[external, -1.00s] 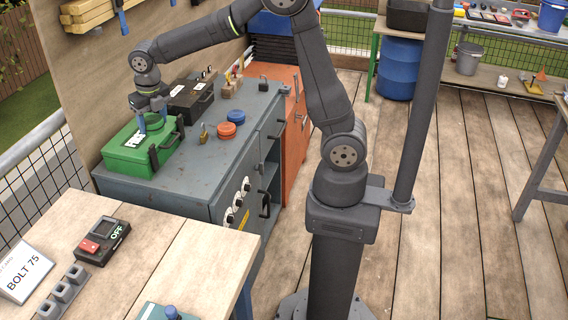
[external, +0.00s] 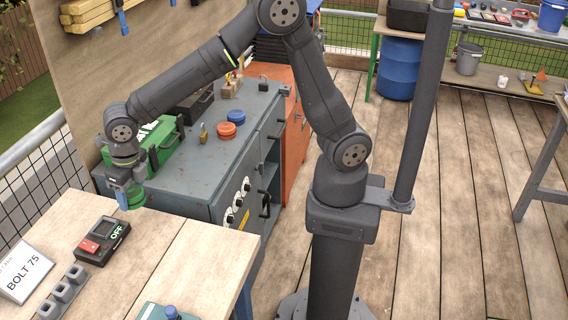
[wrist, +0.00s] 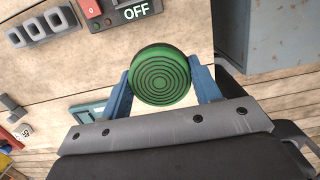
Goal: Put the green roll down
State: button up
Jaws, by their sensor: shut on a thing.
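The green roll (external: 133,196) is held in my gripper (external: 124,190), above the far edge of the wooden table (external: 165,240). In the wrist view the roll (wrist: 160,75) shows a round face with dark concentric rings, gripped at its sides between the two blue fingers of my gripper (wrist: 160,88). Wooden table top shows beneath it there. How high it hangs above the table is hard to tell.
A switch box reading OFF (external: 103,240), a grey slotted holder (external: 63,292) and a BOLT 75 card (external: 25,272) are on the table. The table's middle is bare.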

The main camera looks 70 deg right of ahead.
aim_at(132, 204)
jog(key=f, duration=0.1)
jog(key=a+f, duration=0.1)
jog(key=f, duration=0.1)
jog(key=shift+s+a+f, duration=0.1)
jog(key=shift+f, duration=0.05)
jog(key=a+f, duration=0.2)
jog(key=a, duration=0.1)
jog(key=s+a+f, duration=0.1)
jog(key=a+f, duration=0.1)
jog(key=a, duration=0.1)
jog(key=s+a+f, duration=0.1)
jog(key=a+f, duration=0.1)
jog(key=a, duration=0.2)
jog(key=shift+f, duration=0.1)
jog(key=shift+a+f, duration=0.1)
jog(key=shift+f, duration=1.95)
jog(key=shift+f, duration=0.15)
jog(key=o, duration=1)
jog(key=shift+o, duration=0.2)
notch_tip(132, 204, up, 12)
jog(key=s, duration=0.2)
